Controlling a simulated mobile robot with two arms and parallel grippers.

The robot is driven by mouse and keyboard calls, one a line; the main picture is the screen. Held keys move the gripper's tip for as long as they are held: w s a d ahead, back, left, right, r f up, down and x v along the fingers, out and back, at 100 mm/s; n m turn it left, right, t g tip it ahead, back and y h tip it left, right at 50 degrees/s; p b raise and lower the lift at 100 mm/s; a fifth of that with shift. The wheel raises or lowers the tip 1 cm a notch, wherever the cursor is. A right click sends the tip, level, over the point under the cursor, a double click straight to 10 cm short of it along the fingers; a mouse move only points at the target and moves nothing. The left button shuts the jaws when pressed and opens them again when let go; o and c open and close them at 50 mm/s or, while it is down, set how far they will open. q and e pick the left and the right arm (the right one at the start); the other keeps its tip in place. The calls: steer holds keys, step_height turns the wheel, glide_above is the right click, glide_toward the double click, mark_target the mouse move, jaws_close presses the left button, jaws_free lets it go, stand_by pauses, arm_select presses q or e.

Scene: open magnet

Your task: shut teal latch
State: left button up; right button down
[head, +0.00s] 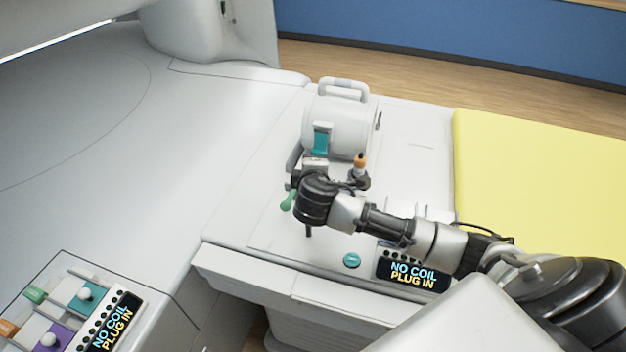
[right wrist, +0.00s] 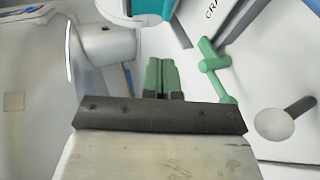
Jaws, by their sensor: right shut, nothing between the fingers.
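The teal latch (head: 321,139) is on the front of a white, drum-shaped coil (head: 349,125) with a grey handle on top. A teal and dark part, seemingly the latch (right wrist: 125,12), shows cut off at the top of the right wrist view. My right gripper (right wrist: 161,72) is shut and empty, its two green fingertips together below that teal part, with a visible gap between them in the picture. In the head view my right wrist covers the area in front of the coil and hides the fingertips. My left gripper is not in view.
A green lever (right wrist: 214,66) stands right of my fingertips; a green knob (head: 287,201) shows left of my wrist. An orange-topped peg (head: 360,161) is close by on the right. A yellow pad (head: 540,170) lies right. A panel display (head: 412,274) reads "NO COIL PLUG IN".

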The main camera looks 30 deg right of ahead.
steer(key=shift+a+f+v, duration=0.1)
steer(key=shift+f+v, duration=0.05)
steer(key=shift+v, duration=0.8)
steer(key=shift+a+f+v, duration=0.1)
steer(key=shift+f+v, duration=0.1)
steer(key=shift+v, duration=0.75)
steer(key=shift+s, duration=0.1)
